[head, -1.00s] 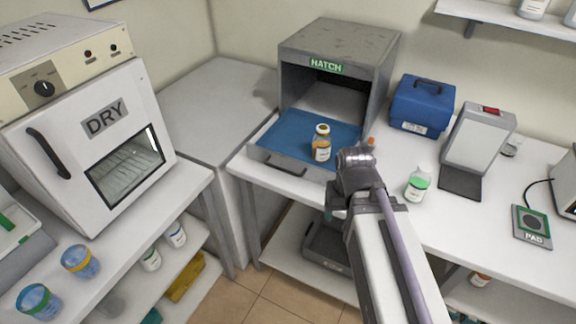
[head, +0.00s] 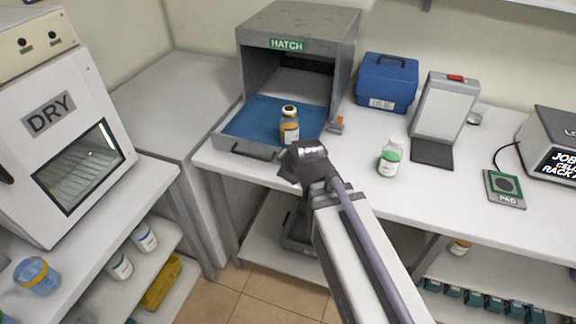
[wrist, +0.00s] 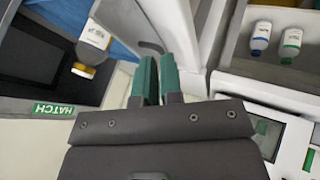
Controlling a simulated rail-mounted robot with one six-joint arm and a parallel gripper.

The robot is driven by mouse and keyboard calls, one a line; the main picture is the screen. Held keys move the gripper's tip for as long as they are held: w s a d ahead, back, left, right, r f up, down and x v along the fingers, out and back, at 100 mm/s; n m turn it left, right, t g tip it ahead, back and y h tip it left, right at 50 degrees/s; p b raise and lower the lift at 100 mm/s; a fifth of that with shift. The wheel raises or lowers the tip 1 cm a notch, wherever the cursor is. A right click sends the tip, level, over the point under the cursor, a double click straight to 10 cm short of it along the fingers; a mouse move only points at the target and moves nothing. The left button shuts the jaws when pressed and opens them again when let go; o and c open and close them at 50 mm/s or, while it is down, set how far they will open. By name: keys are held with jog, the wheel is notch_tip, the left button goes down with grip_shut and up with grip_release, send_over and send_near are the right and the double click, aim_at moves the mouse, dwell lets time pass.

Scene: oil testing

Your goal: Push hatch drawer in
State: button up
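The hatch (head: 297,25) is a grey box with a green HATCH label on the worktop. Its drawer (head: 235,125) is pulled out, with a blue bottom and a dark handle (head: 247,151) on its front. An amber bottle with a white label (head: 289,128) stands upright in the drawer; it also shows in the wrist view (wrist: 93,43). My gripper (wrist: 158,62) has green fingers close together with nothing between them. They point toward the drawer's front and handle (wrist: 151,47); I cannot tell whether they touch. In the head view my wrist hides the fingers.
A small orange-and-grey item (head: 336,124) sits right of the drawer. A blue case (head: 387,82), a green-labelled bottle (head: 390,158) and a grey stand (head: 440,112) are further right. The DRY oven (head: 50,150) is at left. The grey counter (head: 145,100) left of the hatch is bare.

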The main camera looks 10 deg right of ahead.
aim_at(284, 182)
jog(key=shift+w+f, duration=0.15)
jog(key=shift+f, duration=0.15)
grip_shut()
jog(key=b+x, duration=0.8)
jog(key=x, duration=0.2)
jog(key=shift+s, duration=0.2)
jog(key=w, duration=0.1)
jog(key=w+d, duration=0.1)
jog(key=w, duration=0.1)
jog(key=shift+w+d+r, duration=0.15)
jog(key=shift+d+r, duration=0.15)
jog(key=shift+d, duration=0.2)
jog(key=shift+w, duration=0.2)
